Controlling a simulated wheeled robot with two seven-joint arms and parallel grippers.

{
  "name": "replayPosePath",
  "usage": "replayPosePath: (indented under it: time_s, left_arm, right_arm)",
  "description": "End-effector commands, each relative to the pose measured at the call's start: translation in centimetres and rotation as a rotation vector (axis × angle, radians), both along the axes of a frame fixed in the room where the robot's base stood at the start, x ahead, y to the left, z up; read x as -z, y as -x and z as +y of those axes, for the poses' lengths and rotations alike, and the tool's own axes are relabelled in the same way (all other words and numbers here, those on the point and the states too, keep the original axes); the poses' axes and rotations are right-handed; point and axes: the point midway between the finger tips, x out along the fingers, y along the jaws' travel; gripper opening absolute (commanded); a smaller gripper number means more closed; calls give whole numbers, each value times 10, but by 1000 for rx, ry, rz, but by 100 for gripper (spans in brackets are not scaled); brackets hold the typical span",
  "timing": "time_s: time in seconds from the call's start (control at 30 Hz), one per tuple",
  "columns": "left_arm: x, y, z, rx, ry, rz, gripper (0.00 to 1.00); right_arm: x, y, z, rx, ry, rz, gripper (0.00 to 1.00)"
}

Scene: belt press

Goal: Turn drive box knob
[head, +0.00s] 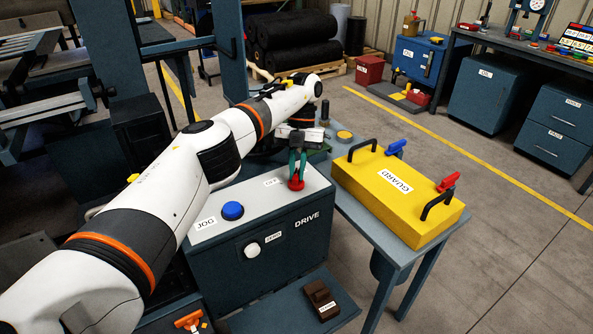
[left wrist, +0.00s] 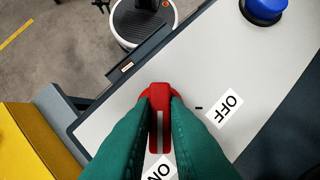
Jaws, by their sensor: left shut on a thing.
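The drive box (head: 275,246) is a dark blue cabinet with a light grey top, marked DRIVE. Its red knob (head: 296,184) sits on the top, near the far right corner. My left gripper (head: 298,163), with green fingers, reaches down from above and is shut on the knob. In the left wrist view the knob (left wrist: 160,92) is a red bar between the two fingers. Its white stripe runs down the picture toward the ON label (left wrist: 159,170). The OFF label (left wrist: 230,102) and a short tick lie to the right. My right gripper is not in view.
A blue JOG button (head: 232,211) is on the box top, and a white knob (head: 252,250) is on its front. A yellow guard (head: 385,205) with black handles lies on the table just right of the box. A brown block (head: 320,297) sits on the low shelf in front.

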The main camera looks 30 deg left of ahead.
Motion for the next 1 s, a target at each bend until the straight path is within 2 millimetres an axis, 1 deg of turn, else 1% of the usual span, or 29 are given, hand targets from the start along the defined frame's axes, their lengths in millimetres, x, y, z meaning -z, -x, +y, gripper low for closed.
replayPosePath:
  time_s: [0.57,0.6,0.7,1.0]
  left_arm:
    - [-1,-1,0,29,0,-4,0]
    - [-1,-1,0,29,0,-4,20]
    - [-1,-1,0,29,0,-3,35]
    - [-2,0,0,28,0,-2,35]
  right_arm:
    - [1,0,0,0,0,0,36]
    - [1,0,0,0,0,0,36]
    - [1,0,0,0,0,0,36]
    - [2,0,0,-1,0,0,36]
